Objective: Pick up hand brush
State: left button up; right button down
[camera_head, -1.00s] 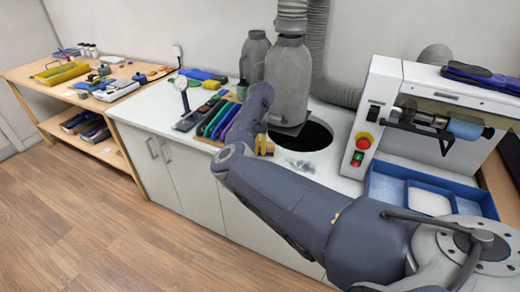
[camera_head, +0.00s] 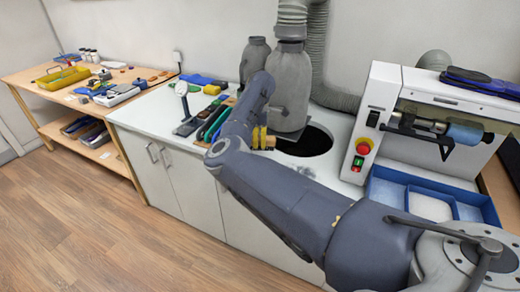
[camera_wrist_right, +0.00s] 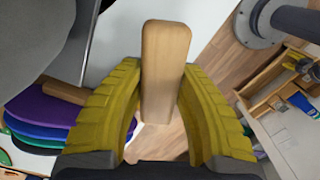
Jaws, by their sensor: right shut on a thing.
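The hand brush shows in the right wrist view as a light wooden piece (camera_wrist_right: 165,60) with rounded edges, standing lengthwise between the yellow fingers. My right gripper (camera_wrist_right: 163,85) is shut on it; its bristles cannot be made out. In the head view, the yellow fingers of my right gripper (camera_head: 262,138) show beside the dark round opening in the white counter, partly hidden by my own arm. The brush is too small and covered to make out clearly there. My left gripper is not in view.
Coloured insole-like pieces (camera_wrist_right: 42,108) lie close by in the wrist view. Grey canisters with hoses (camera_head: 288,85) stand behind the gripper. A white machine (camera_head: 372,115) and blue tray (camera_head: 380,188) are on the right. A wooden bench (camera_head: 100,108) with tools stands at left.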

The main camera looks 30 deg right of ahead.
aim_at(260, 138)
notch_tip(260, 138, up, 14)
jog(key=shift+r, duration=0.15)
dwell(0.3)
jog(key=c, duration=1.5)
grip_release()
grip_shut()
